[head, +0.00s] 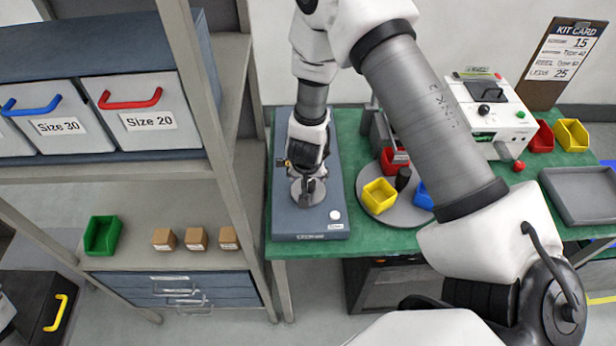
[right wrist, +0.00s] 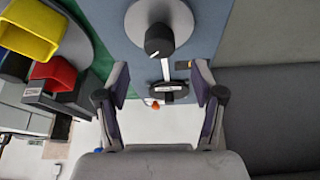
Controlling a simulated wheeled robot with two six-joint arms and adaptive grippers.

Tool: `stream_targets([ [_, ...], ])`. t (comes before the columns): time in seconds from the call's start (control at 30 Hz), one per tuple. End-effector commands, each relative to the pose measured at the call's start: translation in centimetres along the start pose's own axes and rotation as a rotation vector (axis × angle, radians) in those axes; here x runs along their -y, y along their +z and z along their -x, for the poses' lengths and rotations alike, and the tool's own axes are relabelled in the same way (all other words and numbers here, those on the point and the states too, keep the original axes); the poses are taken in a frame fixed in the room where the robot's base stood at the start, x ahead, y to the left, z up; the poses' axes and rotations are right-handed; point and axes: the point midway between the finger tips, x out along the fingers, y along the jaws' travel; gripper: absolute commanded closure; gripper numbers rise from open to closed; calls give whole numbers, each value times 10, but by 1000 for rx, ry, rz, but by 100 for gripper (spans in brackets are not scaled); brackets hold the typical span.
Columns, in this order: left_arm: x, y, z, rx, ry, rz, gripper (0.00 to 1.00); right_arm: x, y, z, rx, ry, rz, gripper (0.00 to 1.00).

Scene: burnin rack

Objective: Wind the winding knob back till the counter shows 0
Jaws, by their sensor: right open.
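A blue-grey board (head: 283,218) lies on the green table, with a round grey disk (head: 313,198) on it. In the right wrist view the disk (right wrist: 180,18) carries a dark round knob (right wrist: 158,40) with a white mark. A pale bar runs from the knob to a black piece with a white label (right wrist: 168,89); I cannot read a number there. My right gripper (head: 307,178) is over the disk, pointing down. In the right wrist view my right gripper (right wrist: 160,84) is open, its fingers apart with nothing gripped; the knob is beyond the fingertips.
A grey turntable (head: 374,210) with red, yellow and blue bins stands close right of the board. A white instrument (head: 505,135) and a grey tray (head: 585,195) are farther right. A shelf rack (head: 240,150) stands close on the left.

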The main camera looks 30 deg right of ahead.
Motion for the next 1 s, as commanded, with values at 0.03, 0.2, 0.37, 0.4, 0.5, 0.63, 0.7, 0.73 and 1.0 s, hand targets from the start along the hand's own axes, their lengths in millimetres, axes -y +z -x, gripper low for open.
stream_targets([
  [0.03, 0, 0, 0, 0, 0, 0, 60, 1, -1, 14, -3, -2, 2, 32],
  [0.2, 0, 0, 0, 0, 0, 0, 60, 1, -1, 47, -1, -1, 2, 32],
  [0.37, 0, 0, 0, 0, 0, 0, 60, 0, 0, 56, 0, 0, 1, 32],
  [0.4, 0, 0, 0, 0, 0, 0, 60, 0, 0, 56, 0, 0, 1, 32],
  [0.5, 0, 0, 0, 0, 0, 0, 60, 0, 0, 56, 0, 0, 1, 32],
  [0.63, 0, 0, 0, 0, 0, 0, 60, 0, 0, 56, 0, 0, 1, 32],
  [0.7, 0, 0, 0, 0, 0, 0, 60, 0, 0, 56, 0, 0, 1, 32],
  [0.73, 0, 0, 0, 0, 0, 0, 60, 0, 0, 56, 0, 0, 1, 32],
  [1.0, 0, 0, 0, 0, 0, 0, 60, -25, 48, 29, 55, 43, 132, 32],
])
